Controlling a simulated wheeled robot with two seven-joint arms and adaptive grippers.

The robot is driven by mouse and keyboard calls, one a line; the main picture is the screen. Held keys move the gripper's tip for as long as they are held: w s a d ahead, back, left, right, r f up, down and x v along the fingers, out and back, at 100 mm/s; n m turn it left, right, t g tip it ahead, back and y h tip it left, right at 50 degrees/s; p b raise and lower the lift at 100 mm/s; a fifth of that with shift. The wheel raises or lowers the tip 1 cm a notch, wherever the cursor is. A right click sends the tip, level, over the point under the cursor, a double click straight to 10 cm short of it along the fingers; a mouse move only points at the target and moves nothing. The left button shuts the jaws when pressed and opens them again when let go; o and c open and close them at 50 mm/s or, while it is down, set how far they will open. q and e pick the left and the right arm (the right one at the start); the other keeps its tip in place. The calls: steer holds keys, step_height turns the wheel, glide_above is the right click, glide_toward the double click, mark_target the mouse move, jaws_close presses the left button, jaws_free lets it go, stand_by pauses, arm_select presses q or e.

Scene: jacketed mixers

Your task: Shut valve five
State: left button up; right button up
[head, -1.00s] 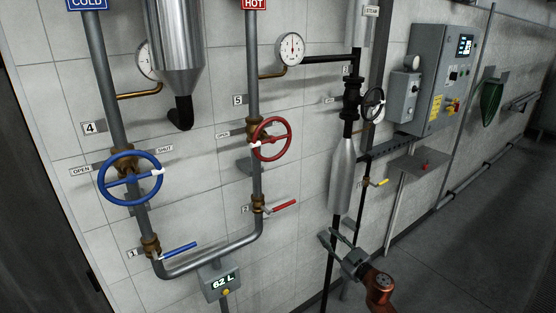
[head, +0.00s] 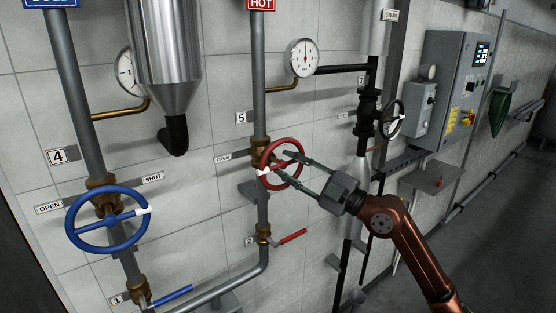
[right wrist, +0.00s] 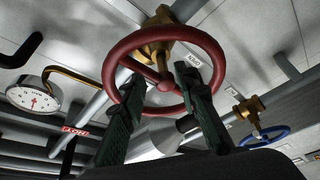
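Valve five is the red handwheel (head: 268,180) on the hot pipe beside the "5" plate (head: 241,118). Its white mark is on the left side, towards the OPEN plate (head: 222,158). No SHUT plate for it can be made out. My right gripper (head: 281,163) is at the wheel, its two fingers spread apart. In the right wrist view the red wheel (right wrist: 118,55) fills the middle, with the open fingers (right wrist: 157,78) over it on either side of the hub. Whether they touch it cannot be told. My left gripper is out of view.
The blue handwheel (head: 82,243) of valve four stands to the left. Below the red wheel is a small red lever (head: 292,236). A black handwheel (head: 391,118) on the steam pipe and a grey control cabinet (head: 448,90) are to the right.

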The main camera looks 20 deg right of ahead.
mark_target(280, 161)
steer(key=shift+x, duration=1.15)
steer(key=shift+w+a, duration=0.25)
steer(key=shift+w, duration=0.1)
steer(key=c, duration=0.7)
jaws_close()
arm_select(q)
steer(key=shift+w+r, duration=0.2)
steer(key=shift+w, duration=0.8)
arm_select(e)
steer(key=shift+r, duration=0.1)
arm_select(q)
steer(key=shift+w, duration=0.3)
arm_select(e)
steer(key=shift+r, duration=0.15)
